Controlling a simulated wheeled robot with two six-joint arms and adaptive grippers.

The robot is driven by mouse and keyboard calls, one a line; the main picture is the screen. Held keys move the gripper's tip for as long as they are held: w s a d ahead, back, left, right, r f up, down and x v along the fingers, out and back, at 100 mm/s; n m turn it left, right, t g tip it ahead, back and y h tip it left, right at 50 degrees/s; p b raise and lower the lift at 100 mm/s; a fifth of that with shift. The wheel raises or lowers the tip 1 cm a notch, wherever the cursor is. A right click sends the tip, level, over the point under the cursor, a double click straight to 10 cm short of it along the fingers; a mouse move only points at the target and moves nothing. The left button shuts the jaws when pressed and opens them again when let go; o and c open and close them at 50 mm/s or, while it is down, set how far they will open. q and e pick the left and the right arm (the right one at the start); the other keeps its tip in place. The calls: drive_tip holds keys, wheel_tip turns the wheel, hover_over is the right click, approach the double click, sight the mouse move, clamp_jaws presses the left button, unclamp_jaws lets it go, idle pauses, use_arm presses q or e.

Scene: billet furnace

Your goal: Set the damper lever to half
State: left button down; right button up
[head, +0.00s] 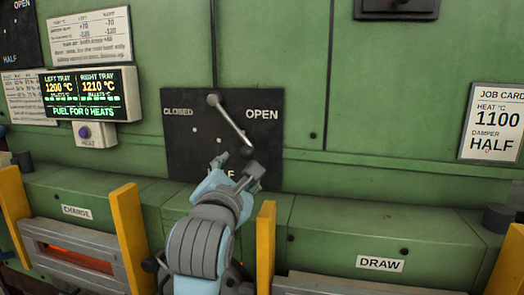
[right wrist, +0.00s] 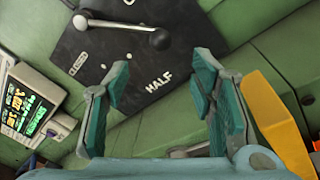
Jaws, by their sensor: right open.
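The black damper plate (head: 180,150) is on the green furnace wall, marked CLOSED at left, OPEN at right and HALF at the bottom. The damper lever (head: 230,125) runs from a pale round hub (head: 213,99) down and right to a dark knob (head: 246,152). The knob lies between the OPEN and HALF marks. My right gripper (head: 238,167) is open and empty, just below the knob, partly covering HALF. In the right wrist view the knob (right wrist: 160,39) shows beyond the gap between the open fingers (right wrist: 160,72), not between them. My left gripper is not in view.
A job card (head: 494,122) at right reads heat 1100 °C, damper HALF. A lit display (head: 88,95) stands at left, with a purple HEAT button (head: 84,132) below. Yellow posts (head: 265,245) (head: 128,235) stand out near the arm. A DRAW label (head: 380,263) is at lower right.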

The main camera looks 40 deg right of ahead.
sight(245, 155)
drive_tip(key=p+x, duration=0.1)
drive_tip(key=x, duration=1.3)
drive_tip(key=shift+f, duration=0.15)
drive_tip(key=shift+a, duration=0.1)
drive_tip(key=shift+c, duration=0.3)
clamp_jaws()
